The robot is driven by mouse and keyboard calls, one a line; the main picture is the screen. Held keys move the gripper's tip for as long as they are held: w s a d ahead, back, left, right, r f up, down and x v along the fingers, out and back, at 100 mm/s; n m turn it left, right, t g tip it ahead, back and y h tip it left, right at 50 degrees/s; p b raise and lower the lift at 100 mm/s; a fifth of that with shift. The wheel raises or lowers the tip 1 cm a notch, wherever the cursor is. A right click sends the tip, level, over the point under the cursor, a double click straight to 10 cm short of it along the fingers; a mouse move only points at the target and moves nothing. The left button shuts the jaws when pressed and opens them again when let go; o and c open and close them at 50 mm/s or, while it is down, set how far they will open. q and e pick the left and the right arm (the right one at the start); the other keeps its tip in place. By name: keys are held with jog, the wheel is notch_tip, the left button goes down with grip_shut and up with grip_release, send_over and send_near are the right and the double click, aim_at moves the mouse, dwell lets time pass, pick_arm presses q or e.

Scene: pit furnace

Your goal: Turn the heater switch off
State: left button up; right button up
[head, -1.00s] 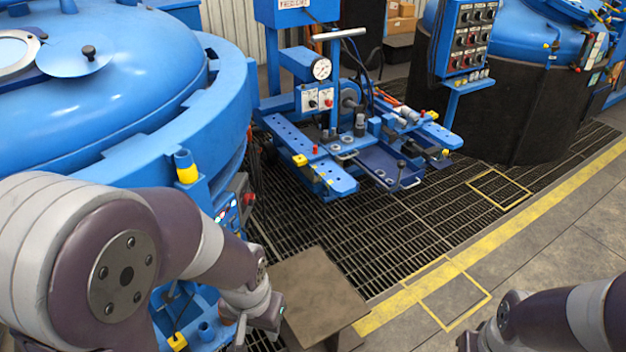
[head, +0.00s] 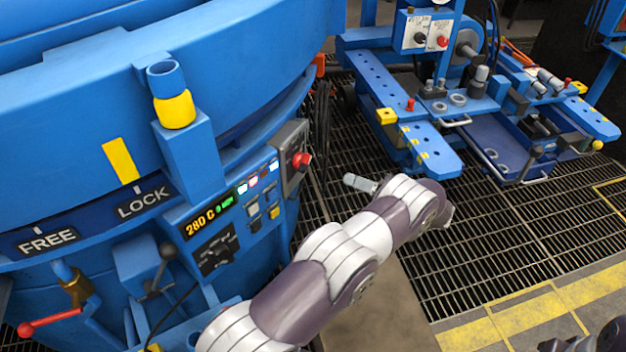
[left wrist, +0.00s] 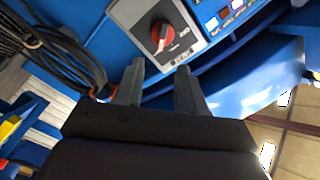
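The heater switch appears to be the red rotary knob (head: 301,160) on a grey box at the right end of the furnace's control panel. In the left wrist view the knob (left wrist: 161,33) has a pale pointer mark; the small lettering around it is unreadable. My left gripper (head: 356,183) is to the right of the switch, apart from it, partly hidden by my own arm. In the left wrist view its two fingers (left wrist: 160,70) are open and empty, pointing toward the switch box. Dark parts of my right gripper (head: 600,338) show at the bottom right edge; its fingers are unclear.
The panel display (head: 208,216) reads 280 C, with lit buttons beside it. A FREE/LOCK plate (head: 95,222) and a red-tipped lever (head: 50,320) are at left. Dark cables (head: 322,120) hang behind the switch box. A blue workstation (head: 440,140) stands on the floor grating behind.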

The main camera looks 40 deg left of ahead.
aim_at(308, 164)
pick_arm(q)
jog(key=a, duration=0.4)
jog(key=s+a, duration=0.1)
jog(key=a, duration=0.3)
jog(key=s+a, duration=0.1)
jog(key=a, duration=0.3)
jog(key=shift+a+r, duration=0.1)
jog(key=shift+r, duration=0.05)
jog(key=shift+c, duration=0.3)
grip_shut()
